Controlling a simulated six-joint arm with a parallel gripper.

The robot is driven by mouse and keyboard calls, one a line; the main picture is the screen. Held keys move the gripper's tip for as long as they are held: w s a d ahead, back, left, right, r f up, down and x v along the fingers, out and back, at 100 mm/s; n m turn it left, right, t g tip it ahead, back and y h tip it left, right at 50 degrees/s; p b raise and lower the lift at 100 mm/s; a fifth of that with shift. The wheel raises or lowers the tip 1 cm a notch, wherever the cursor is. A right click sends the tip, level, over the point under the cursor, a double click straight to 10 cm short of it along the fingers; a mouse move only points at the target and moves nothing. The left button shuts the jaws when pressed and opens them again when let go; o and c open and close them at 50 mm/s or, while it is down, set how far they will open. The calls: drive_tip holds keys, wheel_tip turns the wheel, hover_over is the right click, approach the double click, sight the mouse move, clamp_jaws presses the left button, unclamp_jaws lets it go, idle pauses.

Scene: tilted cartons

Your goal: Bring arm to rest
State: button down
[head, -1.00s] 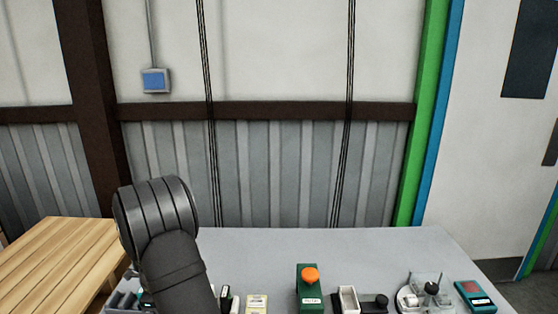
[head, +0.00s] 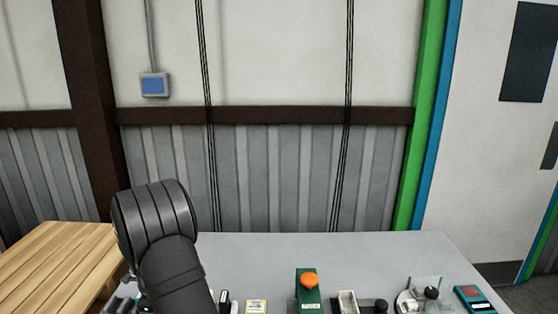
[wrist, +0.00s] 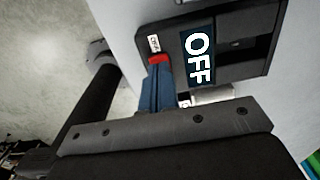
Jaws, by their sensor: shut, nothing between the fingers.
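A grey table (head: 330,250) holds a green box with an orange button (head: 309,279), a small white-and-dark tray (head: 347,302), a clear device (head: 425,290) and a teal-and-red unit (head: 474,299). A wooden slatted table (head: 55,262) stands at left.

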wheel_tip(320, 180, up, 8)
drive_tip(key=f, duration=0.1)
drive_tip(key=w+d, duration=0.1)
drive_tip(key=w, duration=0.2)
drive_tip(key=w+d+f, duration=0.1)
drive_tip(key=w+d, duration=0.1)
drive_tip(key=w, duration=0.2)
drive_tip(key=w+d, duration=0.1)
drive_tip(key=w, duration=0.2)
drive_tip(key=shift+w+d+f, duration=0.4)
drive_tip(key=shift+d+r, duration=0.25)
drive_tip(key=shift+d, duration=0.1)
drive_tip(key=shift+a+f, duration=0.3)
drive_tip(key=shift+a, duration=0.15)
drive_tip(key=s+a+r, duration=0.3)
drive_tip(key=s+a, duration=0.1)
drive_tip(key=s, duration=0.6)
drive_tip(key=shift+s+a+f, duration=0.1)
drive_tip(key=shift+s+f, duration=0.05)
drive_tip(key=shift+f, duration=1.1)
drive_tip(key=shift+s+a+f, duration=0.1)
drive_tip(key=shift+f, duration=1.2)
drive_tip(key=shift+s+a+f, duration=0.1)
drive_tip(key=shift+s+f, duration=0.05)
drive_tip(key=shift+f, duration=1.1)
